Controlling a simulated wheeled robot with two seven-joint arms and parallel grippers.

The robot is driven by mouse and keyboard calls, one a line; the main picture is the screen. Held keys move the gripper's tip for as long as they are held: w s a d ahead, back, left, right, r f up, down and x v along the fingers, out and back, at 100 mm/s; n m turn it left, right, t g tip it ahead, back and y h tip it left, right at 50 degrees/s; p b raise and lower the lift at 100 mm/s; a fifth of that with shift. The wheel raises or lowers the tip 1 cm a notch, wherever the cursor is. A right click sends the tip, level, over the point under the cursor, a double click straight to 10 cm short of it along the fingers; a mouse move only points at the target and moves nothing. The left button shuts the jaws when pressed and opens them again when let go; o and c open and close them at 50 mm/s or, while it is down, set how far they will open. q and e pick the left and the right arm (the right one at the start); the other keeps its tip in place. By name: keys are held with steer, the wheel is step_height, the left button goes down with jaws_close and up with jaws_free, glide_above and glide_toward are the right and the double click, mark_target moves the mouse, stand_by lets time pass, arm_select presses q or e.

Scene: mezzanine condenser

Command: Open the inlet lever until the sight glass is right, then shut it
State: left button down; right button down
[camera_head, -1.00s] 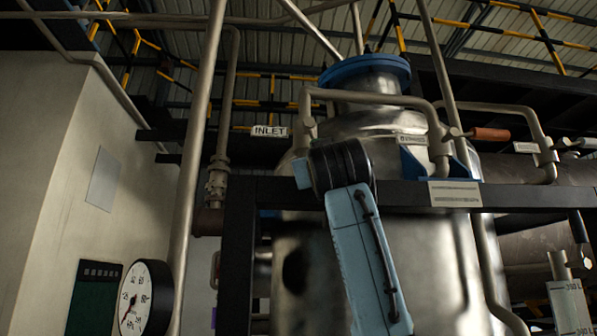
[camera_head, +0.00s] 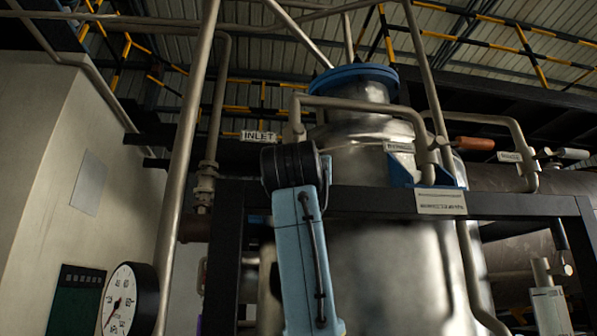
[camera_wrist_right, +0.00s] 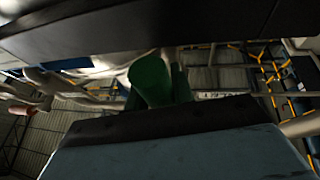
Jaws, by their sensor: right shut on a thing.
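The INLET sign (camera_head: 258,136) hangs beside the pipe left of the steel vessel. In the head view my right arm stands in front of the vessel and hides its gripper and the inlet lever. In the right wrist view a green lever handle (camera_wrist_right: 150,80) sits in my right gripper (camera_wrist_right: 161,88), which is shut on it. How far the lever is turned cannot be told. At the lower right, a column with a white scale plate (camera_head: 551,308) looks like the sight glass. Its level cannot be read. My left gripper is out of view.
A dial gauge (camera_head: 130,299) stands at the lower left. A dark frame beam (camera_head: 365,201) crosses before the vessel (camera_head: 375,260). An orange-handled lever (camera_head: 475,143) and a white-handled lever (camera_head: 572,153) sit on pipes to the right.

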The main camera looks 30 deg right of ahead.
steer(key=c, duration=1.2)
jaws_free()
steer(key=b+v, duration=0.4)
steer(key=v, duration=0.9)
steer(key=shift+s+a+f, duration=0.1)
steer(key=shift+a+f, duration=0.05)
